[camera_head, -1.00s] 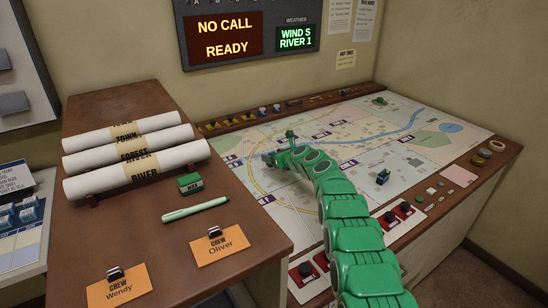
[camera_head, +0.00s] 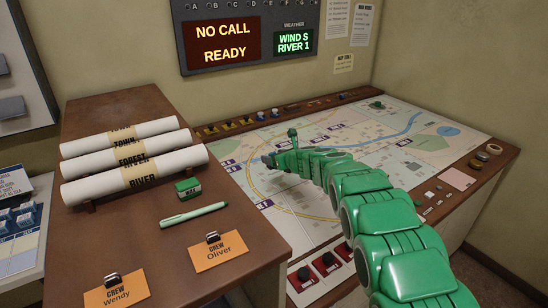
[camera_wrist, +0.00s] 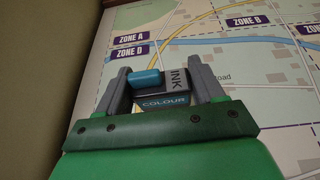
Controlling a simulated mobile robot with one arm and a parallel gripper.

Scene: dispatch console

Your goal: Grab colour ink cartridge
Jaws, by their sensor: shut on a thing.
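In the wrist view the colour ink cartridge (camera_wrist: 164,101), grey with "INK" and "COLOUR" lettering and a blue part on top, sits between the two grey fingers of my gripper (camera_wrist: 160,76). The fingers are shut on it, one on each side. Its underside is hidden, so I cannot tell whether it touches the map. In the head view my gripper (camera_head: 268,160) is at the far end of my green arm, over the left part of the map. The cartridge is too small to make out there.
On the brown desk (camera_head: 150,228) lie rolled maps (camera_head: 135,177), a small green WAX box (camera_head: 187,187), a green pen (camera_head: 193,215) and crew cards (camera_head: 219,252).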

